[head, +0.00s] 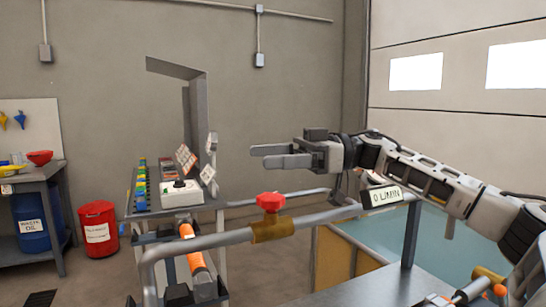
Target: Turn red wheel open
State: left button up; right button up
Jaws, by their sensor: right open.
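The red wheel (270,201) sits on top of a brass valve body (272,231) in the grey pipe, near the middle of the head view. My right gripper (268,156) comes in from the right, its two fingers pointing left. It is open and empty, and shows above the red wheel in the picture, apart from it. A flow display (385,195) right of the valve reads 0 L/MIN. My left gripper is not in view.
The grey pipe (205,242) bends down at the left. A cart with a control box (181,194) and colored parts stands behind it. A red drum (98,229) and blue barrel (34,222) are at far left. A teal-topped tank (385,240) lies right of the valve.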

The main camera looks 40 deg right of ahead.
jog(key=w+a+r+t+y+p, duration=0.1)
jog(key=w+a+r+t+y, duration=0.3)
jog(key=r+t, duration=0.15)
jog(key=w+d+f+m+t+h, duration=0.1)
jog(key=d+f+m+t+h, duration=0.1)
jog(key=d+m+t+h, duration=0.5)
jog(key=m+g+h+p, duration=0.3)
jog(key=m+h+p, duration=0.25)
jog(key=h, duration=0.65)
send_near(266, 194)
jog(key=shift+n, duration=0.25)
jog(key=w, duration=0.8)
jog(key=shift+w+a+f+p, duration=0.15)
jog(key=shift+w+a+p, duration=0.1)
jog(key=shift+p, duration=0.1)
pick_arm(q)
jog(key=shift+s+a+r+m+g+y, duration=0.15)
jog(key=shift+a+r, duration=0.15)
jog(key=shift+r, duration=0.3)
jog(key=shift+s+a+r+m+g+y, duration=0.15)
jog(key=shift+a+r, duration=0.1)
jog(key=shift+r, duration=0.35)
pick_arm(e)
jog(key=shift+w, duration=0.8)
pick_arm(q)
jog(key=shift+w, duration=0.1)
pick_arm(e)
jog(key=shift+f, duration=0.1)
jog(key=c, duration=1)
